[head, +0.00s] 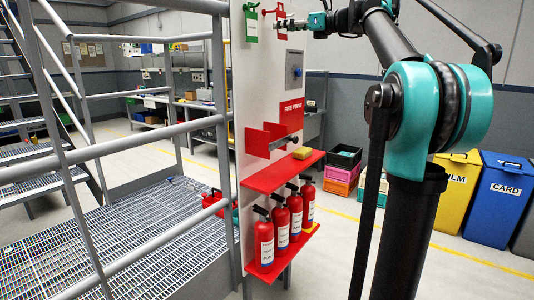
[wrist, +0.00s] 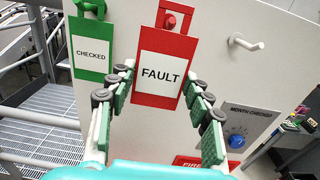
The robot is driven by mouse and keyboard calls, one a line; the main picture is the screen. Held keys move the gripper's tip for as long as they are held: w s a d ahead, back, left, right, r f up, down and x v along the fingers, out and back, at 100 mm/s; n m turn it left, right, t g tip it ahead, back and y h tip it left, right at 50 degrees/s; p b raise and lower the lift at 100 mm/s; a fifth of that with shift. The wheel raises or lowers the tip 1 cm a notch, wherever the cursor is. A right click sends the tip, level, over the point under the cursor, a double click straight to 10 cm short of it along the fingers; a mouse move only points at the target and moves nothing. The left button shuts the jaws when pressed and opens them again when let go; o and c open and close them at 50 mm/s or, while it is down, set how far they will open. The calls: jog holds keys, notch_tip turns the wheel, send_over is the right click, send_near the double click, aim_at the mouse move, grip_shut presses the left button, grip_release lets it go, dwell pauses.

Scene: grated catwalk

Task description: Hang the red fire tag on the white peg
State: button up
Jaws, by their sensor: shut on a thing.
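The red fire tag (wrist: 185,48), with a white label reading FAULT, is upright in front of the board in the wrist view. My gripper (wrist: 161,77) is shut on it, with a finger at each side edge. A red peg (wrist: 170,20) shows at the tag's top opening; I cannot tell whether the tag still bears on it. The white peg (wrist: 246,42) is bare, up and to the right of the tag. In the head view my gripper (head: 286,23) is at the board's top right, and the red tag (head: 281,34) is small and partly hidden.
A green CHECKED tag (wrist: 91,55) hangs left of the red one. A grey box with a blue knob (wrist: 237,140) is at lower right. The board (head: 258,100) also carries a red shelf (head: 280,173) and several extinguishers (head: 264,240). A railing (head: 120,145) runs left.

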jog(key=shift+s+d, duration=0.1)
jog(key=shift+d, duration=0.1)
jog(key=shift+s+d, duration=0.2)
jog(key=shift+d, duration=0.1)
jog(key=shift+s+d, duration=0.2)
jog(key=shift+d, duration=0.05)
jog(key=shift+s, duration=0.15)
